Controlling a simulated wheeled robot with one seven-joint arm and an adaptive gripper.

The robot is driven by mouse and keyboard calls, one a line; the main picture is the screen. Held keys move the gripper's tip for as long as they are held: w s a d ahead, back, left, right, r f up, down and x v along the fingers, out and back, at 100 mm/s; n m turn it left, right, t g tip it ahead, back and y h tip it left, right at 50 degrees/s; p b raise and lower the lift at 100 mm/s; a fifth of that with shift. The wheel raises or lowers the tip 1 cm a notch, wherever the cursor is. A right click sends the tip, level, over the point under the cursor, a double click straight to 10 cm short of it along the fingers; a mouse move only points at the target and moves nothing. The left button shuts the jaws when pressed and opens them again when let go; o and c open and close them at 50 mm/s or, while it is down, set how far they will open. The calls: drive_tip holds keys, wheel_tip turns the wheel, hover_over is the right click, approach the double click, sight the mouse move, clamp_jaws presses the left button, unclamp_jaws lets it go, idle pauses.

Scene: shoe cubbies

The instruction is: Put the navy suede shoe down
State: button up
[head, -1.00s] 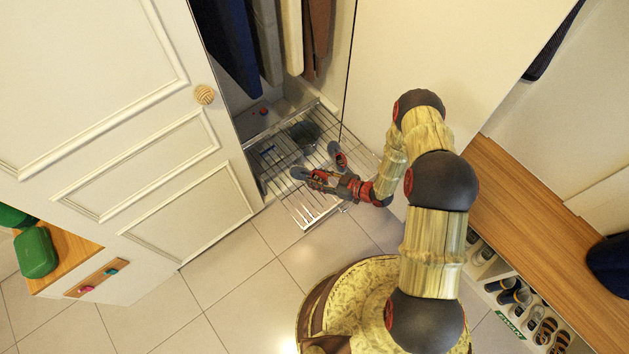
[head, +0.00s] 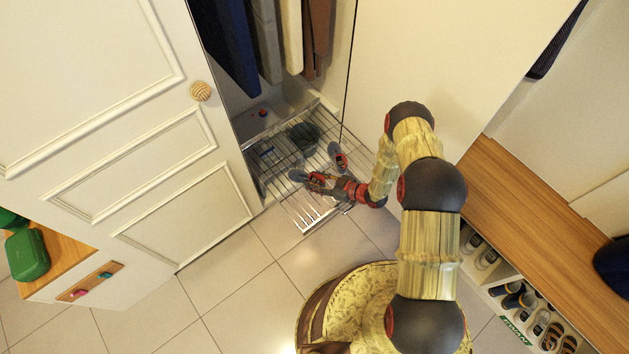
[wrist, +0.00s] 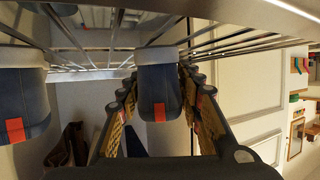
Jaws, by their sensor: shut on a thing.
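In the wrist view my gripper (wrist: 158,95) is shut on a navy suede shoe (wrist: 158,90) with a red heel tab and pale sole, one finger on each side. The view looks upside down, with the wire rack (wrist: 100,50) along the top. The shoe's sole is at or very close to the wires; I cannot tell if it bears on them. In the head view the held shoe (head: 298,175) is at the tip of my gripper (head: 308,178), over the pull-out rack (head: 303,213). A matching shoe (wrist: 22,100) stands beside it on the rack, also in the head view (head: 339,157).
A dark item (head: 304,134) lies further back on the rack, inside the open wardrobe. Clothes (head: 262,40) hang above. The wardrobe door (head: 130,130) stands open at left. A wooden bench (head: 530,210) with shoe cubbies is at right.

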drive_tip(key=o, duration=1.2)
drive_tip(key=shift+o, duration=0.2)
drive_tip(key=shift+s+d+r+p, duration=0.1)
drive_tip(key=shift+d+r+p, duration=0.1)
drive_tip(key=shift+p, duration=0.1)
drive_tip(key=p+v, duration=0.3)
drive_tip(key=v, duration=0.8)
drive_tip(key=shift+s+d, duration=0.15)
drive_tip(key=shift+d, duration=0.05)
